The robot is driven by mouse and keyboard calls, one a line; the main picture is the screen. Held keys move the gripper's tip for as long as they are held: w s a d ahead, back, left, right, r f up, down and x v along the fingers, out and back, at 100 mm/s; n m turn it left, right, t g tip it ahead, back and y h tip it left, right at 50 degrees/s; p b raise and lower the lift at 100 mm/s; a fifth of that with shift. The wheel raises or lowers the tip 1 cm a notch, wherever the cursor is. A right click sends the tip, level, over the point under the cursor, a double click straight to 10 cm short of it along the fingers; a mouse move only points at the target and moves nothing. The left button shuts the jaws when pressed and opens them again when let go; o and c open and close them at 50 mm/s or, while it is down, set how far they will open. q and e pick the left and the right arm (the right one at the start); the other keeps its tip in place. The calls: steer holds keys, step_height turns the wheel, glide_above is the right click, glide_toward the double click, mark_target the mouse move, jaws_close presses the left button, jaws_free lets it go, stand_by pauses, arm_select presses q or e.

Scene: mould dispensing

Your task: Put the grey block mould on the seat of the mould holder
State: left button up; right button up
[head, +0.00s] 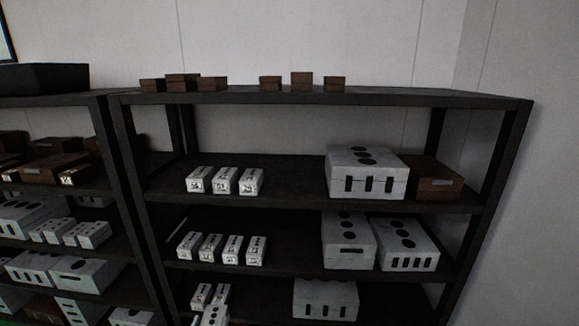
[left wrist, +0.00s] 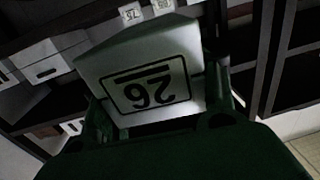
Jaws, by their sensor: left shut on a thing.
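A pale grey block mould (left wrist: 145,80) with a framed black "26", upside down in the picture, fills the middle of the left wrist view. My left gripper (left wrist: 157,100), with dark green fingers, is shut on this block, one finger at each side. The block looks tilted in this view. Part of it is hidden by the gripper's body. No gripper shows clearly in the head view. My right gripper is in neither view. I cannot make out the mould holder or its seat in either view.
A dark shelf rack (head: 290,97) stands against a pale wall. It carries small white blocks (head: 224,181), larger white moulds (head: 368,173) and brown boxes (head: 301,81). A second rack (head: 60,100) stands at left. Shelves and pale moulds (left wrist: 45,58) lie behind the held block.

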mark_target(219, 318)
arm_select(q)
steer(key=shift+r, duration=0.1)
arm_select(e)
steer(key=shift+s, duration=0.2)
arm_select(q)
steer(key=shift+r, duration=0.15)
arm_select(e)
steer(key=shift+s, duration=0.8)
arm_select(q)
steer(key=shift+d+r+m+h, duration=0.3)
steer(key=shift+d+r+h, duration=0.2)
steer(key=shift+r, duration=0.2)
steer(key=d+r+m+g+h, duration=0.2)
steer(key=d+r+h, duration=0.3)
steer(key=r, duration=0.5)
steer(key=s+d+r+m+g+h, duration=0.1)
steer(key=d+r+m+g+h, duration=0.1)
steer(key=d+r+m+h, duration=0.3)
steer(key=d+r, duration=0.4)
steer(key=r, duration=0.1)
steer(key=shift+h, duration=0.3)
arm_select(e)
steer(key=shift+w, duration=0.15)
